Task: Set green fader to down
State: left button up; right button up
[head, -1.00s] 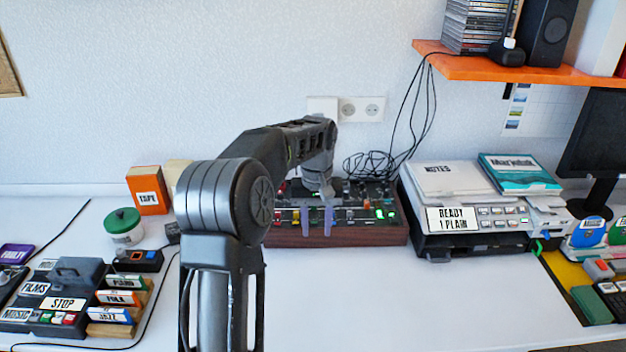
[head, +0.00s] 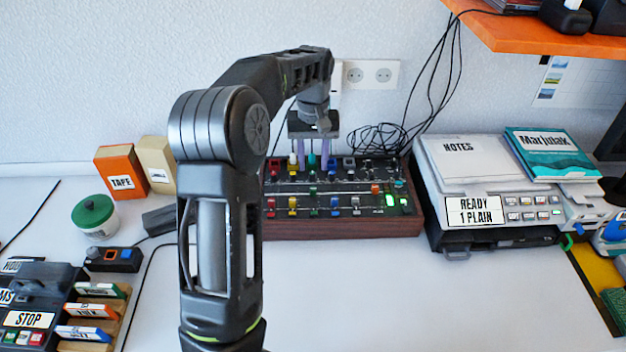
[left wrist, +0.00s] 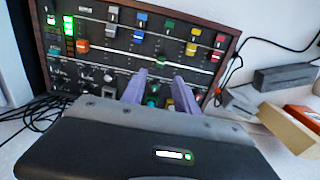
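The mixer panel with colored faders (head: 340,225) sits against the wall. The green fader (head: 313,191) is in the middle of its row, between yellow and blue ones. In the left wrist view the green fader cap (left wrist: 162,57) sits a little farther toward the panel's back than its neighbours. A separate green piece (left wrist: 168,25) is near the panel's front edge. My left gripper (head: 312,154) is open and points down over the rear knobs, behind the fader row. Its purple fingers (left wrist: 160,88) stand on either side of a teal knob (left wrist: 152,90); contact is unclear. My right gripper is not in view.
A printer-like device with notes (head: 470,210) stands right of the mixer. Black cables (head: 380,140) lie behind it. A green-lidded jar (head: 95,215) and orange box (head: 121,172) are at the left. The white desk in front of the mixer is clear.

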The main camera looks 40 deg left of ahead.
aim_at(313, 187)
pick_arm(q)
jog(key=shift+f, duration=0.15)
notch_tip(313, 187, down, 8)
jog(key=shift+r, duration=0.2)
jog(key=shift+c, duration=0.6)
grip_shut()
dwell(0.9)
